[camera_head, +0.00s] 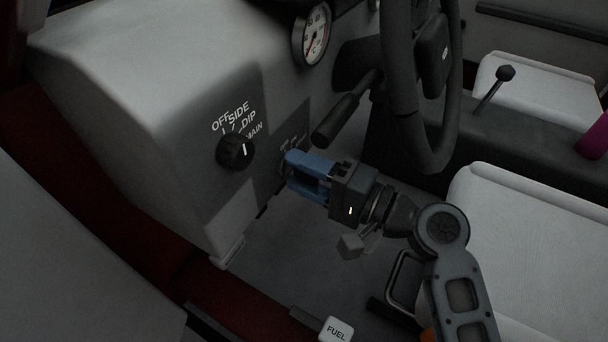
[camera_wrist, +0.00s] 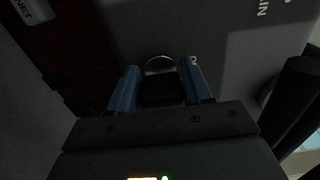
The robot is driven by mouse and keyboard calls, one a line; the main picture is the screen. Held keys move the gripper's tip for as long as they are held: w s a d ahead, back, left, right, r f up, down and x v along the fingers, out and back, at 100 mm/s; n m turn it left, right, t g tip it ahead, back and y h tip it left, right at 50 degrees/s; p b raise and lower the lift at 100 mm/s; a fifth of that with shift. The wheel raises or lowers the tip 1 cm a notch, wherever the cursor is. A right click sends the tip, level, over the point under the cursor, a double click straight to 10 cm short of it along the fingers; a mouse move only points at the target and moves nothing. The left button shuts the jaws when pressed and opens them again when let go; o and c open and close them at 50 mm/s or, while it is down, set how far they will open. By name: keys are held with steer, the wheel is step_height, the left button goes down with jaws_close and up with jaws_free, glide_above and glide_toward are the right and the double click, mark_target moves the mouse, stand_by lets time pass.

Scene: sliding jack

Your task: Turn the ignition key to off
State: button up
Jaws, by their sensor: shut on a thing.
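The ignition key (camera_wrist: 161,92) shows in the wrist view as a dark shape between the two blue fingers of my gripper (camera_wrist: 160,72). A round, paler lock face (camera_wrist: 160,64) sits just beyond it on the grey panel. In the head view my gripper (camera_head: 292,168) reaches the dashboard's side panel from the right, and its blue fingers hide the key and most of the lock. My gripper is shut on the key. Small labels (camera_head: 293,137) above the fingers are partly covered and too small to read, so I cannot tell the key's position.
A black light knob (camera_head: 235,152) marked OFF, SIDE, DIP and MAIN is left of my gripper. A dark stalk (camera_head: 345,112) and the steering wheel (camera_head: 408,100) are above and to the right. A FUEL lever (camera_head: 337,330) is low in front. A pale seat (camera_head: 535,230) stands at right.

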mark_target(317, 180)
stand_by(0.4)
steer(key=o, duration=1)
steer(key=shift+c, duration=0.2)
steer(key=shift+p+v, duration=0.4)
steer(key=shift+v, duration=3.55)
